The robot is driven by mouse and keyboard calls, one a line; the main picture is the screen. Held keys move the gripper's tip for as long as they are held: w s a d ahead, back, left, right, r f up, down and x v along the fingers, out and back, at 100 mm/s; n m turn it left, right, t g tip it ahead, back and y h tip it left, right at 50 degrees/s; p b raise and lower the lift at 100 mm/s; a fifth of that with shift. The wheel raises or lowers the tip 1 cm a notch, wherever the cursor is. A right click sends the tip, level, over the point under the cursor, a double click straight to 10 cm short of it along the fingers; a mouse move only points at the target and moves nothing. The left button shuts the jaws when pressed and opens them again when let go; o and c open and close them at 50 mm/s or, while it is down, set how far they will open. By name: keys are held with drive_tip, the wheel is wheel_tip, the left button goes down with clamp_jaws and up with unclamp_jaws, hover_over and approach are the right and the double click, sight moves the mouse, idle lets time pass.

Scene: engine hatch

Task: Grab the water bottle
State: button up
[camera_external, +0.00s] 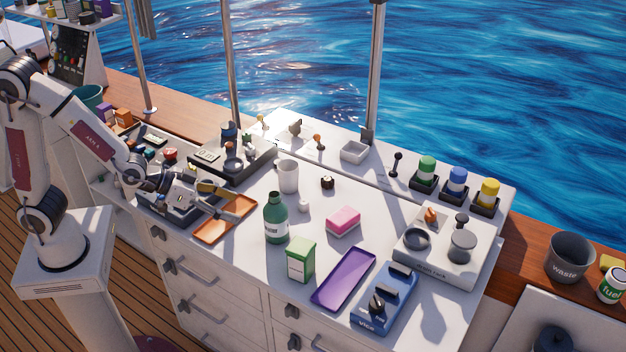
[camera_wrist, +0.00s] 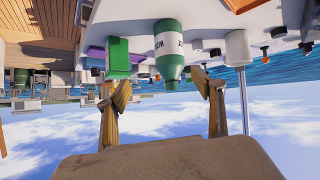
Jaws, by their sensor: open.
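The water bottle is a dark green bottle (camera_external: 276,228) with a white label, standing upright on the white counter. It also shows, upside down, in the wrist view (camera_wrist: 168,40), where part of its label is readable. My gripper (camera_external: 228,201) is open and empty over the orange tray (camera_external: 209,233), to the left of the bottle and apart from it. In the wrist view the two fingers (camera_wrist: 163,88) are spread, and the bottle appears between them, farther out.
A green box (camera_external: 301,260) stands in front of the bottle on its right. A white cup (camera_external: 288,176) stands behind it. A pink sponge (camera_external: 343,222), a purple tray (camera_external: 343,280) and a blue vice (camera_external: 385,298) lie to the right. Little room separates the bottle and box.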

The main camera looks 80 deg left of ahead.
sight(276, 218)
drive_tip(key=shift+w+a+f+n+t+y, duration=0.15)
drive_tip(key=shift+w+f+t+y, duration=0.2)
drive_tip(key=shift+w+f, duration=0.6)
drive_tip(key=shift+w+a+f+n+t+y, duration=0.15)
drive_tip(key=shift+w+f+t+y, duration=0.2)
drive_tip(key=shift+w+f, duration=0.65)
drive_tip(key=shift+w+a+f+t+y, duration=0.15)
drive_tip(key=shift+w+f+t+y, duration=0.35)
drive_tip(key=shift+f, duration=0.75)
drive_tip(key=shift+w, duration=0.15)
drive_tip(key=shift+x, duration=1.3)
drive_tip(key=shift+g, duration=0.3)
drive_tip(key=shift+r+x, duration=0.2)
drive_tip(key=shift+x, duration=2.4)
drive_tip(key=shift+w, duration=0.1)
drive_tip(key=shift+r, duration=0.1)
drive_tip(key=c, duration=1.5)
